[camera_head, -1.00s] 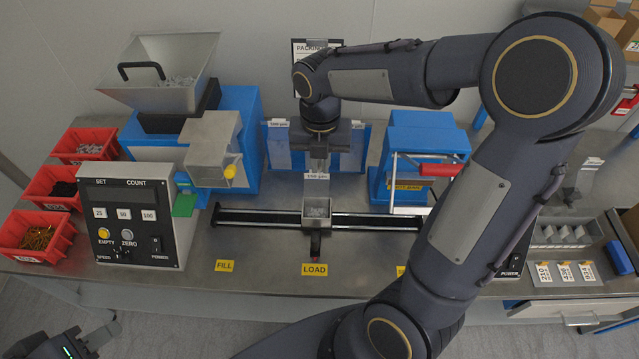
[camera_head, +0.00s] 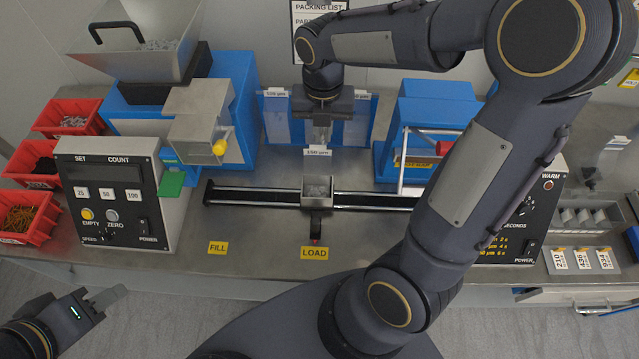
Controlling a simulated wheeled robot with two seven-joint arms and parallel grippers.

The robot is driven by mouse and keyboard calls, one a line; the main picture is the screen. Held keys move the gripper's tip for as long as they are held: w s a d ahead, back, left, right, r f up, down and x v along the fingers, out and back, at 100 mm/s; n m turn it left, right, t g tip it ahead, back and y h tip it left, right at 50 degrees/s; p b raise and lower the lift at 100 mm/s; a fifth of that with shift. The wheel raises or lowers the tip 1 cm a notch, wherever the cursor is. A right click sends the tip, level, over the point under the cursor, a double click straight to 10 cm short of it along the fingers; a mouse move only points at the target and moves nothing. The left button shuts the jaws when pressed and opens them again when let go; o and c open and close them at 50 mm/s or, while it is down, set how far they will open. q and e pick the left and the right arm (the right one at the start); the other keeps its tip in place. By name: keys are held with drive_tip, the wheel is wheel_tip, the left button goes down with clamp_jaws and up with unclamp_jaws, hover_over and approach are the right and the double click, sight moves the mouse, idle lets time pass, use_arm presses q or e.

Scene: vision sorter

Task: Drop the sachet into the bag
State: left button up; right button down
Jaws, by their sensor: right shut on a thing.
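I cannot pick out a sachet for certain; small whitish pieces lie in the divided tray (camera_head: 554,241) at the right. My left gripper (camera_head: 118,294) is low at the left, in front of the bench and away from these things; whether its fingers are apart is unclear.
A small grey box (camera_head: 317,203) with grey pieces stands on the black rail (camera_head: 255,192) behind the LOAD label (camera_head: 314,253). A hopper machine (camera_head: 140,60), control box (camera_head: 152,205) and red bins (camera_head: 52,225) fill the left. A blue machine (camera_head: 430,105) stands right of the rack.

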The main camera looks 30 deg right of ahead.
drive_tip(key=shift+f, duration=0.2)
drive_tip(key=c, duration=1.4)
unclamp_jaws()
drive_tip(key=shift+c, duration=0.2)
wheel_tip(320, 180, up, 8)
drive_tip(key=shift+f, duration=0.1)
drive_tip(key=s+a+f+m+t+y, duration=0.1)
drive_tip(key=s+m+t+y, duration=0.1)
drive_tip(key=s+m, duration=0.6)
drive_tip(key=s+a+f+m+t+y, duration=0.1)
drive_tip(key=s+m, duration=0.7)
drive_tip(key=m, duration=1.5)
drive_tip(key=a+f+t, duration=0.1)
drive_tip(key=t, duration=0.1)
drive_tip(key=shift+a+t+y, duration=0.25)
drive_tip(key=shift+t+y, duration=0.05)
drive_tip(key=shift+y, duration=0.1)
